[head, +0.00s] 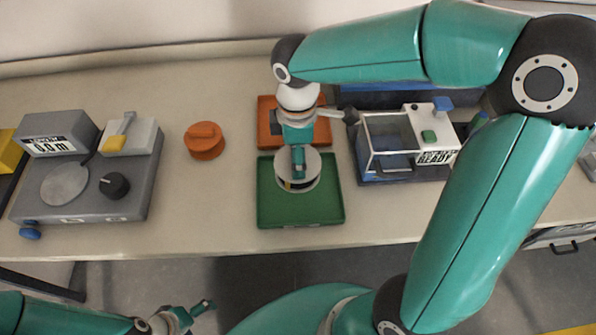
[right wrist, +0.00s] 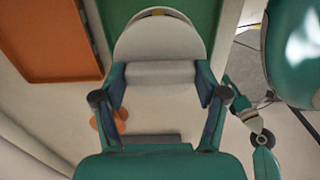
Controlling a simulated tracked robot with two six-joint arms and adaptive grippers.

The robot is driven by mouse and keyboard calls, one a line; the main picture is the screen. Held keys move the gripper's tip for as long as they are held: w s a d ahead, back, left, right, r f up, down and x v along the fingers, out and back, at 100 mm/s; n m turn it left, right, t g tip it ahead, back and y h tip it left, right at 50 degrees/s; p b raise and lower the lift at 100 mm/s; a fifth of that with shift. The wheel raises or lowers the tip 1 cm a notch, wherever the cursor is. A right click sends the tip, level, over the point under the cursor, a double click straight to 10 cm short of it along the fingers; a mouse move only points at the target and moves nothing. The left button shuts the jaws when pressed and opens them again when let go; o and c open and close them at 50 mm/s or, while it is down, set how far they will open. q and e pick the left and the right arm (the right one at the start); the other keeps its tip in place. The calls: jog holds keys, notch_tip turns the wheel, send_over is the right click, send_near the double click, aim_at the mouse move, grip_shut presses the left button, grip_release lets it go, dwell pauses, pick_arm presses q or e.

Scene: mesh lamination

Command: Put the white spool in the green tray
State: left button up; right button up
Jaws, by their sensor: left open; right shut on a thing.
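The white spool (head: 311,167) is at the far part of the green tray (head: 300,216) in the head view, overlapping its far rim. I cannot tell whether it rests on the tray floor or hangs just above it. My right gripper (head: 298,162) comes down over the spool and is shut on it. In the right wrist view the spool (right wrist: 160,38) sits between both fingers of the right gripper (right wrist: 160,85), with the green tray (right wrist: 205,14) behind it. My left gripper (head: 190,314) is open and empty, low at the left, off the bench's front edge.
An orange tray (head: 265,133) lies just behind the green one. An orange round container (head: 204,141) stands to the left, with a grey measuring device (head: 135,183) beyond. A clear-walled machine (head: 390,145) stands close on the right. Bare bench lies left of the green tray.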

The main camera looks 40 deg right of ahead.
jog(key=shift+f, duration=3.55)
jog(key=o, duration=1.3)
jog(key=shift+f+b, duration=0.1)
jog(key=shift+b, duration=0.2)
jog(key=shift+s, duration=0.1)
jog(key=shift+r, duration=0.3)
notch_tip(320, 180, up, 12)
jog(key=shift+f+p, duration=0.15)
jog(key=shift+p, duration=0.4)
